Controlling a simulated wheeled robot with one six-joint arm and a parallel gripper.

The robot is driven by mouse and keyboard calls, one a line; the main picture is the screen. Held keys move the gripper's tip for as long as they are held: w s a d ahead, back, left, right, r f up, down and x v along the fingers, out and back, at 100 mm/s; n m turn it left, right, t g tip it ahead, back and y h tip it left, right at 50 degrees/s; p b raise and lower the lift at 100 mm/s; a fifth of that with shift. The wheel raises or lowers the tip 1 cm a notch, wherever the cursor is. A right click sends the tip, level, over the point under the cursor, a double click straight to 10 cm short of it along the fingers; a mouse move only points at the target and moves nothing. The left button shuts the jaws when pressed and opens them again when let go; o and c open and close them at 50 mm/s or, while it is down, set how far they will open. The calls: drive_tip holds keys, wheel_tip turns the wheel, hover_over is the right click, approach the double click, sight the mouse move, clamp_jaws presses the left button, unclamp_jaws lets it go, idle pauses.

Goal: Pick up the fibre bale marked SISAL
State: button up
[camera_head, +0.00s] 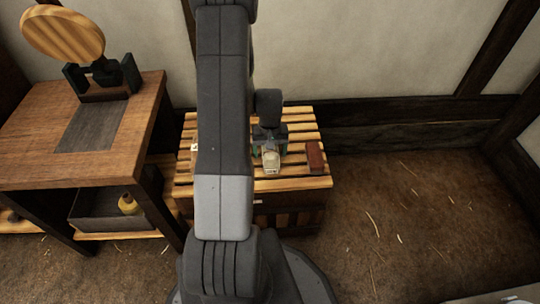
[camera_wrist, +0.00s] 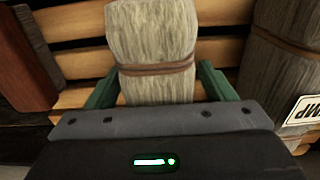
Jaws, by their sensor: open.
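A pale, straw-coloured fibre bale (camera_head: 271,163) with a brown band lies on the slatted wooden crate (camera_head: 290,183). It also fills the middle of the wrist view (camera_wrist: 152,40), but no marking on it is readable. My gripper (camera_head: 268,151) is over this bale. In the wrist view my open gripper (camera_wrist: 156,88) has one green finger on each side of it, and I see no firm contact. A greyer bale (camera_wrist: 283,60) at the right of the wrist view has a white label ending in "MP". No label reading SISAL is visible.
A reddish-brown block (camera_head: 315,157) lies on the crate's right side; it also shows in the wrist view (camera_wrist: 27,60). A wooden workbench (camera_head: 60,160) stands at the left. The wall is close behind the crate. The floor at the right is open, with scattered straw.

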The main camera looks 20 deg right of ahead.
drive_tip(key=c, duration=1.2)
